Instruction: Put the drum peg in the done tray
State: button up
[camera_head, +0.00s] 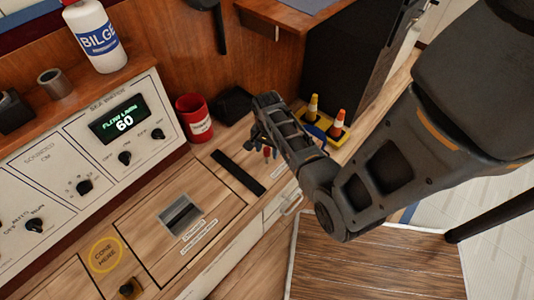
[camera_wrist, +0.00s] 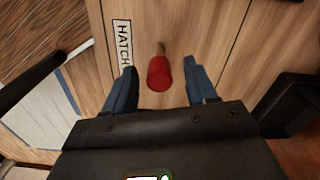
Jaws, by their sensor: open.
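My gripper (camera_head: 264,144) is open above the wooden counter. In the wrist view its two blue fingers (camera_wrist: 160,67) stand on either side of a red peg (camera_wrist: 159,73) with a wooden-coloured end. I see gaps between the peg and both fingers. A bit of red between the fingers shows in the head view (camera_head: 267,152). No label shows which peg is the drum peg or whether this tray is the done tray.
A label reading HATCH (camera_wrist: 122,43) lies beside the red peg. A red can (camera_head: 194,118) and a black box (camera_head: 233,104) stand along the back. A dark slot strip (camera_head: 238,172) and a "cone here" ring (camera_head: 106,254) mark the counter. A control panel (camera_head: 90,150) stands at left.

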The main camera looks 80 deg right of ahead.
aim_at(267, 163)
notch_tip(267, 163, down, 4)
jog(key=shift+a+f+b, duration=0.1)
jog(key=shift+f+b, duration=0.1)
jog(key=shift+b, duration=0.15)
grip_shut()
dwell(0.4)
